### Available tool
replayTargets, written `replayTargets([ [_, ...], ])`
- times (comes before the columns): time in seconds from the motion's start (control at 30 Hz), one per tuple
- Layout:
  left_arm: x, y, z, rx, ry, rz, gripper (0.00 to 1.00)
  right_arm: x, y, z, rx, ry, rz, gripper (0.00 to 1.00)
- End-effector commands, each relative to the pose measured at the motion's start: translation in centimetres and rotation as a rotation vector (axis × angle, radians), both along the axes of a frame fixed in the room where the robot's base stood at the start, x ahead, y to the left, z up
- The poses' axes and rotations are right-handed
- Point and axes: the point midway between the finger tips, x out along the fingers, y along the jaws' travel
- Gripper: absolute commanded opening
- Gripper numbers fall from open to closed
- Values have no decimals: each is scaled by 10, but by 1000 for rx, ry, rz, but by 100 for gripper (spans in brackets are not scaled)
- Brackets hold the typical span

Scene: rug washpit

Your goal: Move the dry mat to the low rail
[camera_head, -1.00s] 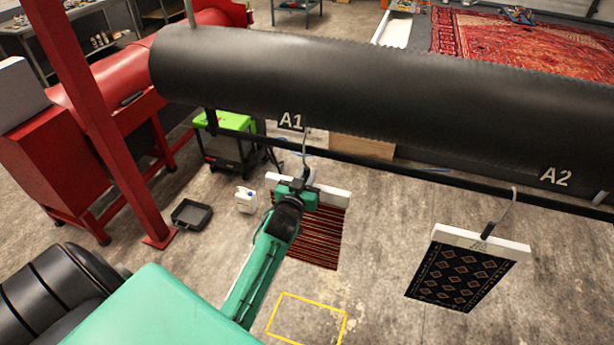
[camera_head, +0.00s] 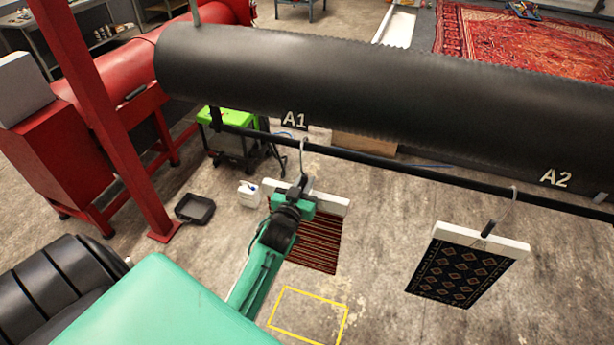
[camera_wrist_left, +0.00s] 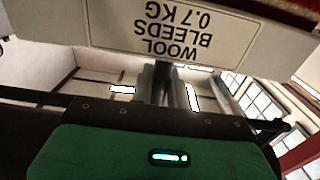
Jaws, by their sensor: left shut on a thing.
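A red-and-dark striped mat (camera_head: 312,240) hangs from a white header bar (camera_head: 333,203) below the A1 sign. My left gripper (camera_head: 300,190) is shut on the hanger at the middle of this bar. In the left wrist view the bar (camera_wrist_left: 200,30) carries an upside-down label reading "WOOL BLEEDS 0.7 KG", close to the gripper fingers (camera_wrist_left: 168,85). Its thin hook (camera_head: 304,155) reaches up to the black rail (camera_head: 375,160); I cannot tell whether it still bears on it. A dark diamond-patterned mat (camera_head: 458,275) hangs under A2. Which mat is dry is not readable. My right gripper is not in view.
A big black roller (camera_head: 360,100) spans above the rail. A red post (camera_head: 100,120), black tray (camera_head: 195,208), white jug (camera_head: 248,194) and green-topped cart (camera_head: 230,119) stand left. A yellow floor outline (camera_head: 308,316) lies in front. Floor between the mats is clear.

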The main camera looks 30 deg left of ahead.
Motion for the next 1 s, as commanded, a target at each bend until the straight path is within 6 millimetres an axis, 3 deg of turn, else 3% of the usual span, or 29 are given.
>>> replayTargets([
  [1.0, -69, -17, 2, -1, -1, 0, 0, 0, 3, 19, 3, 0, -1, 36],
])
